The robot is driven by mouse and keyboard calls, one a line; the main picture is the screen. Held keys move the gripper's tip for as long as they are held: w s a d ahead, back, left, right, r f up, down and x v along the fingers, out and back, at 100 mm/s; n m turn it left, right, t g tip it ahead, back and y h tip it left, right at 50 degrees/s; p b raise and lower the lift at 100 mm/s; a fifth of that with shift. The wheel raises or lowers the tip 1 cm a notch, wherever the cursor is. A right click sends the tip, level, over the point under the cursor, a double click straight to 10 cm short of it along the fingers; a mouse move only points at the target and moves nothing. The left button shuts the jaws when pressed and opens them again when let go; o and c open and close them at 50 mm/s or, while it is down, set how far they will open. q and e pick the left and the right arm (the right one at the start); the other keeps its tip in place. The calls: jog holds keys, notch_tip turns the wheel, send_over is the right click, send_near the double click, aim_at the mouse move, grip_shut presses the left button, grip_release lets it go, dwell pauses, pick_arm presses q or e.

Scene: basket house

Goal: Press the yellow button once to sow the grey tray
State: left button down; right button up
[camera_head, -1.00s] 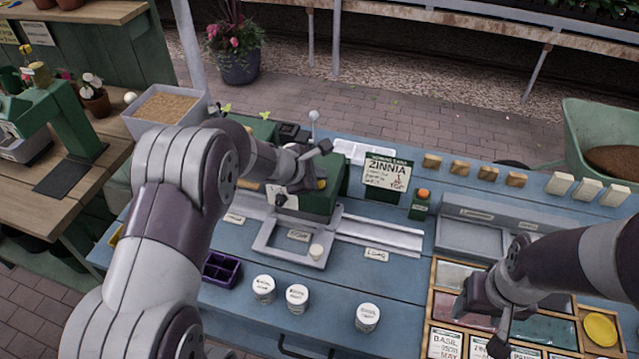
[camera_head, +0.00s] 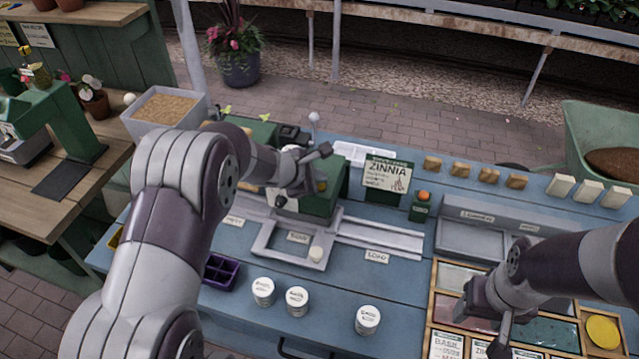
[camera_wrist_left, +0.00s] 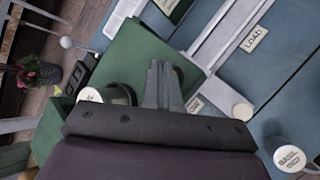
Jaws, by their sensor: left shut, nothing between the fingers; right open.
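A small yellow spot that looks like the yellow button (camera_head: 322,185) shows on the front of the green seeding machine (camera_head: 334,198). My left gripper (camera_head: 311,183) is shut and empty, right beside this spot; I cannot tell whether it touches. In the left wrist view the shut fingers (camera_wrist_left: 163,72) lie over the machine's green top (camera_wrist_left: 150,45), and the button is not visible. A grey tray-like frame with a pale knob (camera_head: 316,254) sits on rails in front of the machine. My right gripper (camera_head: 488,322) is open above the wooden seed box at the right.
Several white tins (camera_head: 368,320) and a purple cell tray (camera_head: 222,270) stand at the front of the blue table. A Zinnia sign (camera_head: 387,174) and a green box with an orange button (camera_head: 423,197) stand right of the machine. The LOAD rail (camera_head: 380,235) is clear.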

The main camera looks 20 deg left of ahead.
pick_arm(q)
jog(key=shift+f+b, duration=0.3)
jog(key=shift+r, duration=0.1)
dwell(0.4)
jog(key=shift+r+p, duration=0.75)
jog(key=shift+r, duration=0.2)
notch_tip(320, 180, up, 5)
jog(key=p, duration=0.4)
dwell(0.4)
